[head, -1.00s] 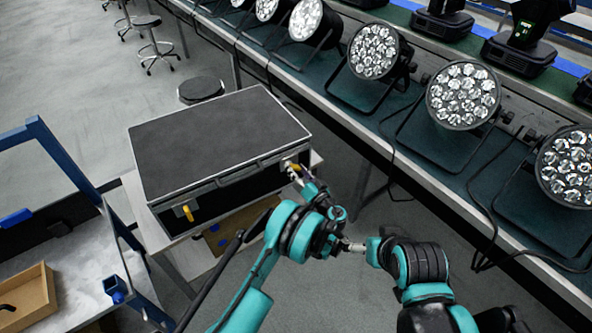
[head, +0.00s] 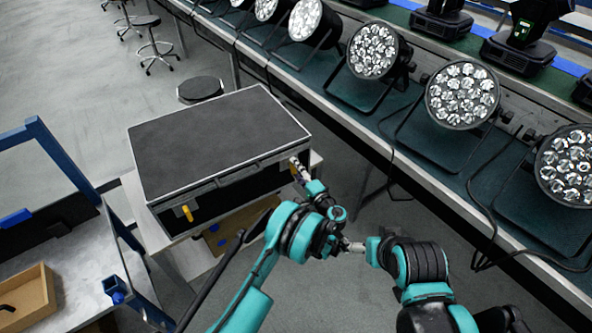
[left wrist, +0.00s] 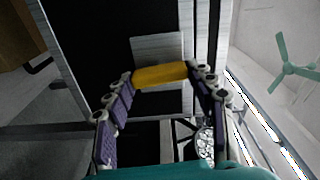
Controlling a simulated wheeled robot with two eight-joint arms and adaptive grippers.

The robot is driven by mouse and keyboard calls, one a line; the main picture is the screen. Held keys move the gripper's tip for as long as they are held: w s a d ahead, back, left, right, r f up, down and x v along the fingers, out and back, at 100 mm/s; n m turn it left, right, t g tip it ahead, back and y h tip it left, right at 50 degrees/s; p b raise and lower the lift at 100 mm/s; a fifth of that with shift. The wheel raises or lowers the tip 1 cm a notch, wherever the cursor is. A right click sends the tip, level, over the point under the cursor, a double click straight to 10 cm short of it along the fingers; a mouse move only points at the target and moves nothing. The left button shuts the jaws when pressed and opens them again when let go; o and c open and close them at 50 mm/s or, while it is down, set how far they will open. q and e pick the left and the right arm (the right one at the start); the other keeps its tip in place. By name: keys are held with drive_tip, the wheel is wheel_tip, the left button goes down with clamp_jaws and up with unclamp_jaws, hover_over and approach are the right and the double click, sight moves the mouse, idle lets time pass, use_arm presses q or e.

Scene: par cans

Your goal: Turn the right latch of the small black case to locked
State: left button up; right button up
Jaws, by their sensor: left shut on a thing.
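The small black case (head: 218,142), closed and with a metal-edged lid, sits on a small table. Its left latch (head: 187,213) shows a yellow handle on the front. My left gripper (head: 300,172) is at the right end of the case's front and covers the right latch in the head view. In the left wrist view, the right latch's yellow handle (left wrist: 160,75) lies between the two fingers, in front of a metal plate. The left gripper is shut on this handle. My right arm shows at lower right; its gripper's state is unclear.
The table (head: 180,262) under the case has a lower shelf. A long bench (head: 400,135) with several par cans (head: 461,94) runs along the right. A stool (head: 201,89) stands behind the case. A wooden tray (head: 28,297) lies at lower left.

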use_arm(q)
drive_tip(key=shift+m, duration=0.7)
drive_tip(key=o, duration=1.2)
drive_tip(key=shift+c, duration=0.2)
drive_tip(key=v, duration=0.7)
drive_tip(key=shift+s+d, duration=0.2)
drive_tip(key=shift+a, duration=0.1)
